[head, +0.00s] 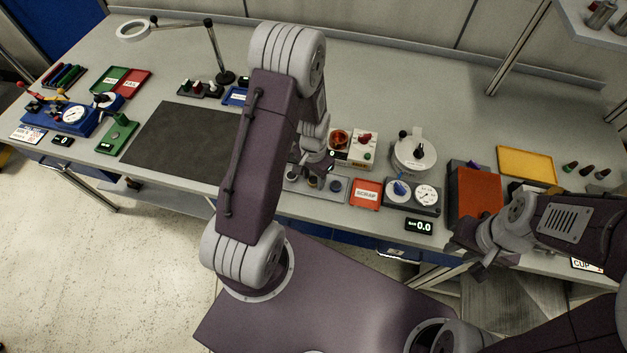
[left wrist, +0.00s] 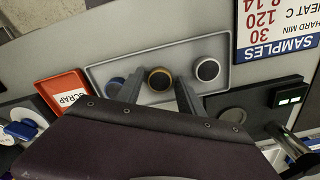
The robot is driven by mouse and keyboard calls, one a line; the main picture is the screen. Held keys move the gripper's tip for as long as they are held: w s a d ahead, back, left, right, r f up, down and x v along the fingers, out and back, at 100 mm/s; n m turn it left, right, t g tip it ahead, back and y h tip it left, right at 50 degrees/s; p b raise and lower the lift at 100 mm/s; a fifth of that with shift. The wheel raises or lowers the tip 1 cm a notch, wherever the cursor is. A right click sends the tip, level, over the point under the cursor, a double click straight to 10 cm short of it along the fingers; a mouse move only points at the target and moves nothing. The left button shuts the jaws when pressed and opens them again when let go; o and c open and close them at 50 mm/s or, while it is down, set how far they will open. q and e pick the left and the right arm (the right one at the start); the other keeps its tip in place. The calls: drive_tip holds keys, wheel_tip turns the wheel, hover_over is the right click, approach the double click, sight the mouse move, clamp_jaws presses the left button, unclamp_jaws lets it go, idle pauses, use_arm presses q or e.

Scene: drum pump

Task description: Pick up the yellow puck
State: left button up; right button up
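The yellow puck (left wrist: 160,79), dark with a gold rim, lies in a shallow grey tray (left wrist: 150,60) in the left wrist view. It sits between a blue puck (left wrist: 115,87) on the left and a white-rimmed black puck (left wrist: 208,69) on the right. My left gripper (left wrist: 160,88) is open, with one finger on each side of the yellow puck; I cannot tell whether they touch it. In the head view my left gripper (head: 318,173) is over the tray (head: 348,189), partly hiding the pucks. My right gripper (head: 464,260) looks open and empty near the bench's front edge.
A red scrap tray (head: 366,194) stands right of the puck tray. A white box with an orange bowl (head: 339,139) is behind it. A dark mat (head: 180,140) lies left.

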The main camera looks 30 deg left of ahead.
sight(316, 180)
use_arm(q)
clamp_jaws()
drive_tip(key=shift+r, duration=0.35)
drive_tip(key=r, duration=0.4)
drive_tip(key=shift+w+d, duration=0.25)
drive_tip(key=shift+d, duration=0.15)
drive_tip(key=shift+w+d+r+p, duration=1)
drive_tip(key=shift+w+d+r, duration=1.15)
drive_tip(key=shift+d+r, duration=2.75)
drive_tip(key=s+a+f+n, duration=0.2)
drive_tip(key=s+a, duration=0.3)
drive_tip(key=a, duration=0.1)
drive_tip(key=shift+a+f+n, duration=0.15)
drive_tip(key=shift+f+n, duration=0.15)
